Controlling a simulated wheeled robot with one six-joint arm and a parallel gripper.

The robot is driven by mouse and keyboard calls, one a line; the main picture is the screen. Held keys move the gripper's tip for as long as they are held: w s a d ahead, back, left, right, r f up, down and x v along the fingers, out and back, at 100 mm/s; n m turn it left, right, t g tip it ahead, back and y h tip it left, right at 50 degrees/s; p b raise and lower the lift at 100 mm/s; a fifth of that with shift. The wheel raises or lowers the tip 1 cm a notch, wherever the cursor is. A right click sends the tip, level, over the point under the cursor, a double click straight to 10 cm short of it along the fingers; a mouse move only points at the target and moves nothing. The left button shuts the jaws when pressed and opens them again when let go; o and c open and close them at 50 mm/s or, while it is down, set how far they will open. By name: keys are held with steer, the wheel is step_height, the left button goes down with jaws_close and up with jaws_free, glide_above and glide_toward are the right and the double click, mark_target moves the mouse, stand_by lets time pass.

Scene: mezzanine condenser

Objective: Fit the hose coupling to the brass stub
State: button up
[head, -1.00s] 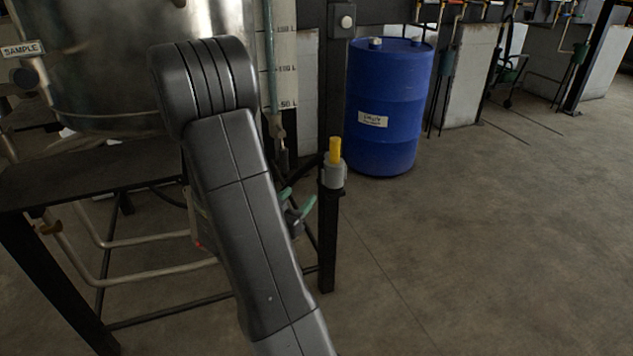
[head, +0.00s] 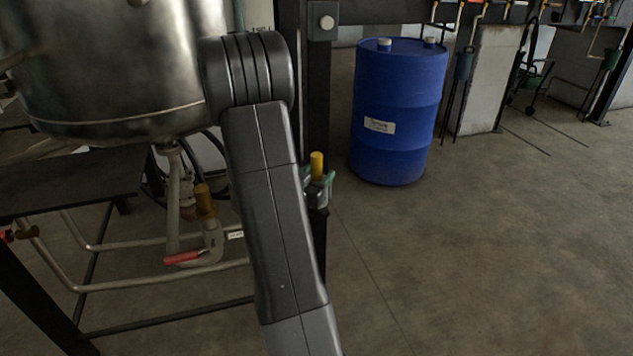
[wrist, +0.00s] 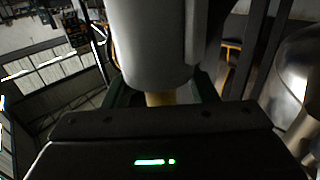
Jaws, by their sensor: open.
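A yellow cylinder (head: 317,164), apparently the hose coupling, stands upright in a grey holder on a dark post right of my arm. In the wrist view a large grey cylinder (wrist: 150,45) fills the upper middle, with a yellow part (wrist: 160,98) below it. My gripper (head: 318,181) is at the post, its green fingers open on either side of the yellow part; the wrist view shows it too (wrist: 163,96). Contact cannot be told. A brass stub (head: 204,201) stands upright under the tank, beside a red-handled valve (head: 183,258).
A steel tank (head: 110,80) hangs at upper left above pipes and a dark table (head: 80,185). A blue drum (head: 398,110) stands behind the post. Hoses curve behind the stub.

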steer(key=shift+c, duration=0.4)
jaws_close()
steer(key=shift+r, duration=0.1)
